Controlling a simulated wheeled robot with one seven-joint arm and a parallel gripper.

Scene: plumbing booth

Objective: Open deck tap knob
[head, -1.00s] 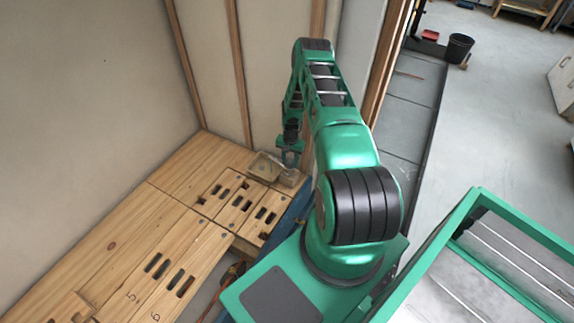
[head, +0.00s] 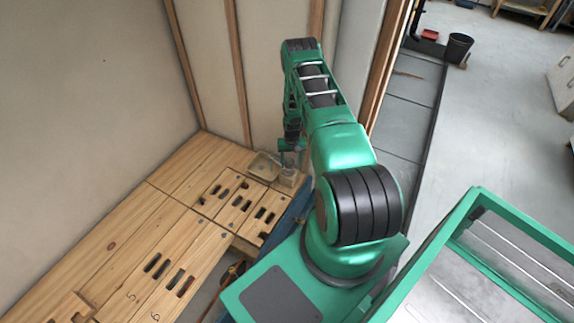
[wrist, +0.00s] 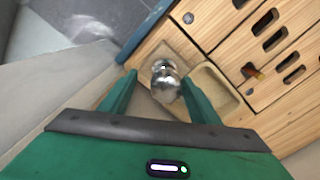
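The deck tap knob (wrist: 165,82) is a shiny metal, rounded knob, seen in the wrist view on a pale square base at the corner of the wooden bench. My gripper (wrist: 160,84) is open, with one green finger on each side of the knob and a gap visible around it. In the head view my gripper (head: 291,146) is low over the pale tap base (head: 289,177) at the bench's far right corner. The knob is hard to make out there, mostly hidden by my gripper.
A shallow pale basin (wrist: 217,92) is set beside the knob. The wooden bench (head: 165,190) has several slotted panels to the left. A wall with wooden studs (head: 240,80) stands close behind my arm. A blue edge (wrist: 148,28) borders the bench corner.

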